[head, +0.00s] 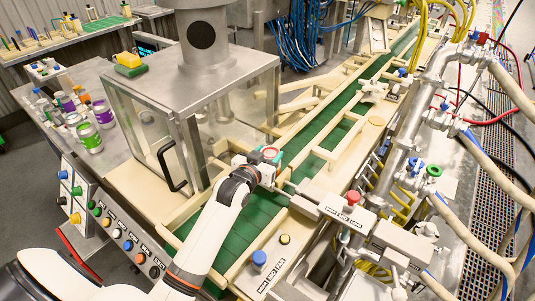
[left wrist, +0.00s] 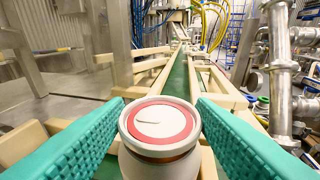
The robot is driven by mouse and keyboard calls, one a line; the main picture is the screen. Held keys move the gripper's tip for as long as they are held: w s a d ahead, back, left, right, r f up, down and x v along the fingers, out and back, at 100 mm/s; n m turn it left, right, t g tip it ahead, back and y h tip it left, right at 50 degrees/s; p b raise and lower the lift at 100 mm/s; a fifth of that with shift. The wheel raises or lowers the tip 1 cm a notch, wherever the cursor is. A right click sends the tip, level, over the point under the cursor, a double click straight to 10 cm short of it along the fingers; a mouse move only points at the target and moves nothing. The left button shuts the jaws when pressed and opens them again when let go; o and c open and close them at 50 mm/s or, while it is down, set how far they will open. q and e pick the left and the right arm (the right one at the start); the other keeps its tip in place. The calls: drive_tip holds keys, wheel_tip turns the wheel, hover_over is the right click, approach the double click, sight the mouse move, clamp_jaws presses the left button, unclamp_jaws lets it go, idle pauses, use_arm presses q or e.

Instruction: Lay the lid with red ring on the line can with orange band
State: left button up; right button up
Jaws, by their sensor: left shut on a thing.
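The lid with red ring (head: 270,153) is between the teal fingertips of my left gripper (head: 267,157), over the green conveyor. In the left wrist view the lid (left wrist: 159,122) faces up, pale with a red ring, and the teal fingers (left wrist: 160,112) stand on both sides of it. Directly under the lid an orange-brown band shows on a pale can, the line can with orange band (left wrist: 161,157). The lid looks level and lined up over the can; I cannot tell whether it rests on it or is slightly above. The head view hides most of the can. My right gripper is out of view.
The green conveyor (head: 335,115) runs between cream rails. The seamer's clear-walled housing (head: 143,123) stands left of my gripper. A block with a red knob (head: 353,197) is close on the right. Several cans (head: 89,137) stand on the left table. A button panel (head: 126,243) is in front.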

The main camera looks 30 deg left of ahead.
use_arm(q)
drive_tip(key=shift+f, duration=0.2)
drive_tip(key=o, duration=0.9)
drive_tip(key=shift+c, duration=0.2)
drive_tip(key=shift+o, duration=0.4)
drive_tip(key=b+v, duration=0.2)
drive_tip(key=v, duration=1)
drive_tip(key=shift+b, duration=0.3)
